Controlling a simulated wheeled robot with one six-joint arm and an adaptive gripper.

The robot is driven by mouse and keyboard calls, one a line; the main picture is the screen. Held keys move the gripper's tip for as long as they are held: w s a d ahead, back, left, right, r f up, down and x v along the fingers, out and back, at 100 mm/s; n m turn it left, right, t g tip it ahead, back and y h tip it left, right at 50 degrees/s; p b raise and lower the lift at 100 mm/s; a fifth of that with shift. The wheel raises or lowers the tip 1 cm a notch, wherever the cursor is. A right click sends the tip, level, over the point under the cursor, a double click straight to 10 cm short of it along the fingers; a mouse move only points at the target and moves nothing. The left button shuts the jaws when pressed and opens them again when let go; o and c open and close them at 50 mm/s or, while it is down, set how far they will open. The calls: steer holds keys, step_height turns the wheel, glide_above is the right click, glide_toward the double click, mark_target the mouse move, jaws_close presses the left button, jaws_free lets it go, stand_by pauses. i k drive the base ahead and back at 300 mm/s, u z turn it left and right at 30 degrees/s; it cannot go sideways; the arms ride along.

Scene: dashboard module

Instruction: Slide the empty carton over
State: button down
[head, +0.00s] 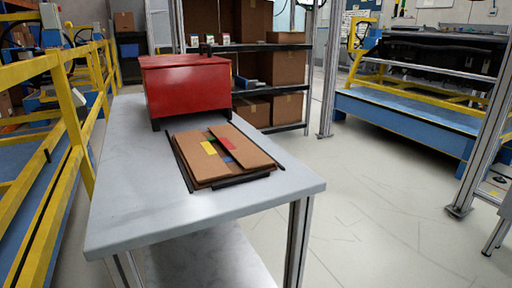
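In the head view a brown cardboard carton (250,153) lies low and flat on the grey table (130,205), right of the table's middle. Its flaps show on top, with a yellow, a red and a blue patch on them. Whether it is empty inside cannot be seen. Dark strips (183,164) lie along its left and front sides. My gripper is not in view.
A red box (187,88) stands on the table behind the carton. The table's left and front parts are bare. A yellow railing (72,125) runs along the left. A shelf with cartons (288,68) stands behind. Open floor (385,190) lies to the right.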

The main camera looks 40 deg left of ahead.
mark_target(222, 153)
steer(key=z, duration=0.05)
steer(key=i, duration=1.4)
steer(key=u, duration=3.05)
steer(key=k, duration=0.5)
steer(key=z, duration=1.9)
steer(key=i, duration=1.25)
